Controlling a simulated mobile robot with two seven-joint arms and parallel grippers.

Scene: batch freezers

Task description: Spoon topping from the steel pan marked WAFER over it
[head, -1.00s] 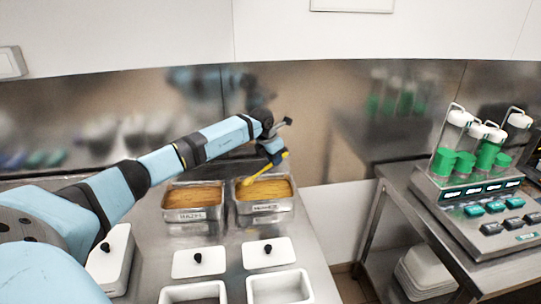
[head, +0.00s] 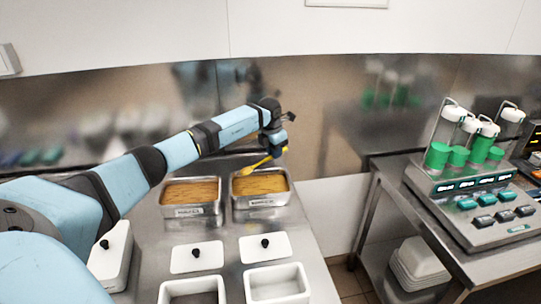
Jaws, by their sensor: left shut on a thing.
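Two steel pans of golden-brown topping stand side by side on the steel counter. The right pan (head: 262,201) and the left pan (head: 191,209) each have a front label, too blurred to read surely. My left gripper (head: 274,147) is above the back right of the right pan, shut on a yellow spoon (head: 258,163). The spoon slants down to the left, its bowl end at the right pan's back left corner. I cannot tell whether it touches the topping or carries any. My right gripper is not in view.
Two white lids with black knobs (head: 197,257) (head: 265,248) lie in front of the pans. Open white tubs (head: 250,291) (head: 166,297) stand nearer. A lidded white tub (head: 122,262) is at left. A dispenser with green-filled tubes (head: 475,200) stands on the right table, across a floor gap.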

